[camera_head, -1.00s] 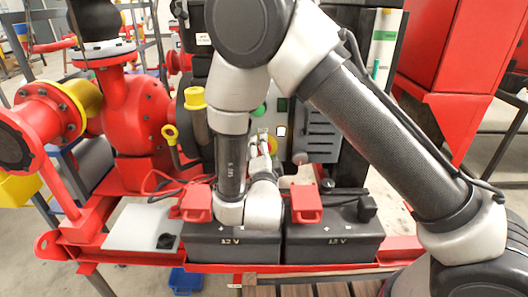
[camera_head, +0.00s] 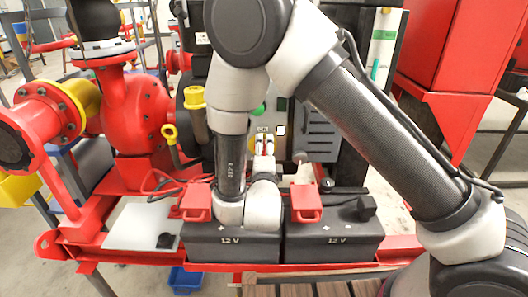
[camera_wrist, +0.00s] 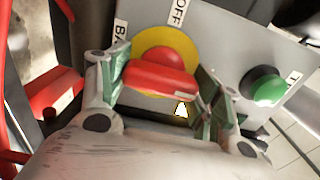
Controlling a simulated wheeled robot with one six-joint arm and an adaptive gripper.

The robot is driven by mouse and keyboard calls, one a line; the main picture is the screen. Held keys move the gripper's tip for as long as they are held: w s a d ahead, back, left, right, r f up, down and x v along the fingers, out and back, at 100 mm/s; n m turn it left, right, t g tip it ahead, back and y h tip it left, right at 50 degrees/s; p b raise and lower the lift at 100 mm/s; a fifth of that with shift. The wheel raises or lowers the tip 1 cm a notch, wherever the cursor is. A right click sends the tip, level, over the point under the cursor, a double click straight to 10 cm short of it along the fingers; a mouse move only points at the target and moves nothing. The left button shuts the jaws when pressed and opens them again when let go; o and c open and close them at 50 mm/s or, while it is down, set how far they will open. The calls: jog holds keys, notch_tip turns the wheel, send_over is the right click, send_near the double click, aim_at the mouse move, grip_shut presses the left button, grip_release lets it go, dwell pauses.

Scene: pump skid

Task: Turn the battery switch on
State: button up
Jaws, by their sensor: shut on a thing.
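The battery switch has a red handle (camera_wrist: 160,80) in front of a yellow disc (camera_wrist: 165,45), on a grey panel in the wrist view. The handle lies crosswise in that picture, its right end slightly lower. An "OFF" label (camera_wrist: 179,12) is above the disc, and a small white triangle (camera_wrist: 181,110) is below the handle. My gripper (camera_wrist: 165,92) has one finger at each end of the handle and is shut on it. In the head view my gripper (camera_head: 264,145) is at the panel, and the switch is mostly hidden behind it.
A green button (camera_wrist: 264,86) is right of the switch in the wrist view. Two black 12 V batteries (camera_head: 232,245) with red terminal covers stand below my wrist. A red pump (camera_head: 140,115) is at the left, with red cables near the batteries.

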jog(key=o, duration=1)
jog(key=s, duration=1.2)
jog(key=shift+a, duration=0.15)
